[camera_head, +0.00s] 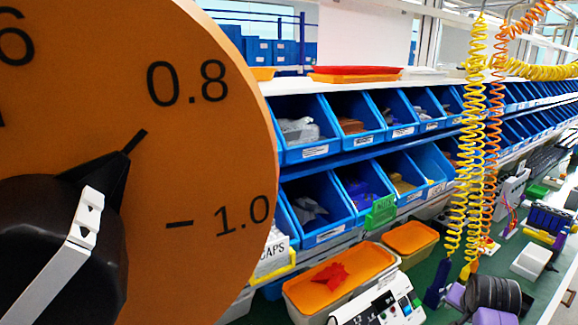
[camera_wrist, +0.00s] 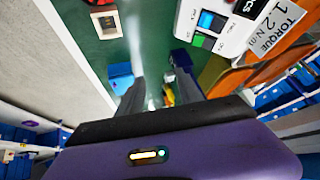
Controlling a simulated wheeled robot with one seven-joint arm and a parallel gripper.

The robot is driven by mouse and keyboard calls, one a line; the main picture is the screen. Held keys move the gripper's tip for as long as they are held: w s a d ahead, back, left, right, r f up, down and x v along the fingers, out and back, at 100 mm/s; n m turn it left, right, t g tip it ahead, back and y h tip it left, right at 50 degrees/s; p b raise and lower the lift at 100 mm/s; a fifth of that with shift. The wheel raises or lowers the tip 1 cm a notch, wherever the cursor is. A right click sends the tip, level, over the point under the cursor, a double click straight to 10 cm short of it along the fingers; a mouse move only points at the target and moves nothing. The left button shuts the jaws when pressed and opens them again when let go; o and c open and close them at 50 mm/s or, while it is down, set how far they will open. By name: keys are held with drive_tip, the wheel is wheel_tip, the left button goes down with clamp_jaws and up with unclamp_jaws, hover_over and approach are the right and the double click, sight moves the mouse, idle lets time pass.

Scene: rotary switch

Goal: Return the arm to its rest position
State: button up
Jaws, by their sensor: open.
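In the head view a large orange dial (camera_head: 215,170) fills the left side, with black numerals 0.8 and 1.0. A black rotary knob (camera_head: 60,250) sits on it. Its pointer lines up with the tick mark nearest 0.8. A white strip (camera_head: 85,230) lies across the knob. In the wrist view my gripper (camera_wrist: 160,85) has a purple body and two dark fingers standing apart. I see nothing held between them. They point over the green bench surface (camera_wrist: 110,55).
A white device labelled TORQUE (camera_wrist: 235,25) is near the fingers in the wrist view. Blue bins (camera_head: 310,130) line the shelves. Orange-lidded boxes (camera_head: 340,275) stand on the bench. Yellow and orange coiled hoses (camera_head: 470,150) hang at the right.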

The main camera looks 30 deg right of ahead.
drive_tip(key=s+a+r+n+t+b, duration=0.15)
drive_tip(key=a+n+t, duration=0.4)
drive_tip(key=a, duration=0.85)
drive_tip(key=s+a+r+n+t+b, duration=0.1)
drive_tip(key=s+a+r+n+t, duration=0.35)
drive_tip(key=a, duration=0.85)
drive_tip(key=s+a+n+y+b, duration=0.1)
drive_tip(key=s+a+n+y, duration=0.3)
drive_tip(key=s+a, duration=1.3)
drive_tip(key=shift+a+f+n+t+y+b, duration=0.35)
drive_tip(key=shift+a+f+n+t+y, duration=0.1)
drive_tip(key=shift+y, duration=0.55)
drive_tip(key=shift+s, duration=0.1)
